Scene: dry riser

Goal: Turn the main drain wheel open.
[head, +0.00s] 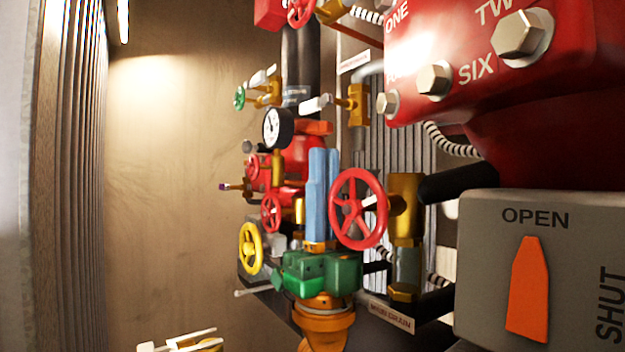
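The main drain wheel (357,208) is a red spoked handwheel right of the picture's middle. It is mounted on a brass valve body (405,210), with a drain label (390,317) below. My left gripper (323,155) has blue fingers on a green body, above an orange wrist. Its fingers point up just left of the wheel and look close together, with nothing seen between them. The wheel's left rim overlaps the fingers' edge in the picture; I cannot tell whether they touch. My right gripper is not in view.
A yellow handwheel (250,248) and a smaller red wheel (271,212) stand to the left, with a gauge (277,128) above. A grey box with an orange pointer (528,290) and a red bolted housing (480,65) crowd the right. The left wall side is clearer.

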